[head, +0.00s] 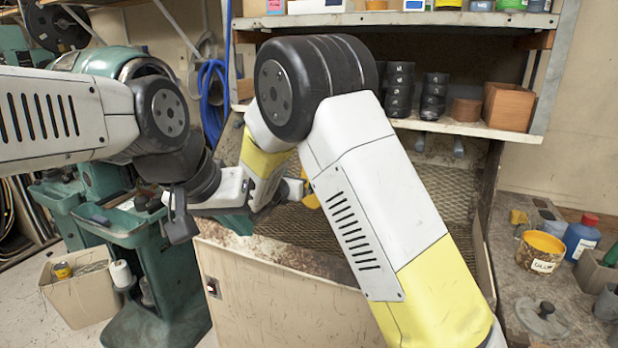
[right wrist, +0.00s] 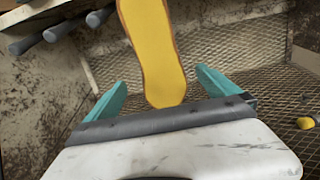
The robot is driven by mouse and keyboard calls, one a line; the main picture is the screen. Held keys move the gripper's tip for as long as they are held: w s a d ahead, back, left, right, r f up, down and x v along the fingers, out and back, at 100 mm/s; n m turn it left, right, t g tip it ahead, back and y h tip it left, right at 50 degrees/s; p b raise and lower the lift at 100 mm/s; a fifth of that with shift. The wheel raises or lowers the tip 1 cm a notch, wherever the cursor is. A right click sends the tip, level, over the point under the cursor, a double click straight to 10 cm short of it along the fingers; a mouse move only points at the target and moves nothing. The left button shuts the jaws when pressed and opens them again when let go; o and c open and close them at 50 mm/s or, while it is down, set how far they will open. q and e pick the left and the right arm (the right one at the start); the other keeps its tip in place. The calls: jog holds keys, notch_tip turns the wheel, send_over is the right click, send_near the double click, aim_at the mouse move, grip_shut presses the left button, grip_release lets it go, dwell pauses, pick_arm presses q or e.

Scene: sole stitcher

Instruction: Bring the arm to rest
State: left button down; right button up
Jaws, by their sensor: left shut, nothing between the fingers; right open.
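My left arm comes in from the left in the head view. Its teal fingers (head: 238,222) are together and empty, in front of the bench. My right arm rises from the lower right and bends down at a black joint; its hand is mostly hidden behind its own links in the head view. In the right wrist view my right gripper (right wrist: 160,78) is open, teal fingers wide apart. A yellow sole (right wrist: 152,50) lies beyond and between the fingers, with gaps on both sides. A bit of yellow (head: 311,199), probably that sole, shows beside my right arm in the head view.
A mesh-backed bench (head: 275,300) stands in front. A green machine (head: 150,260) is at the left, with a carton (head: 80,295) beside it. At the right, a worktop (head: 520,285) holds a yellow glue pot (head: 540,252) and a blue bottle (head: 581,238). A loaded shelf (head: 470,128) is behind.

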jog(key=s+d+r+m+g+h, duration=0.15)
jog(key=s+d+m+g, duration=0.25)
jog(key=s+d+m, duration=0.55)
jog(key=s+d+r+m+g+y, duration=0.15)
jog(key=s+d+m+g, duration=0.35)
jog(key=d, duration=0.8)
jog(key=s+r+m+y, duration=0.2)
jog(key=s+m+y, duration=0.1)
jog(key=s+m, duration=0.5)
jog(key=s+r+m+y, duration=0.2)
jog(key=s+m+y, duration=0.2)
jog(key=s+m, duration=0.5)
jog(key=shift+s+a+r+y, duration=0.2)
jog(key=shift+s+a+y, duration=0.1)
jog(key=shift+s, duration=1.6)
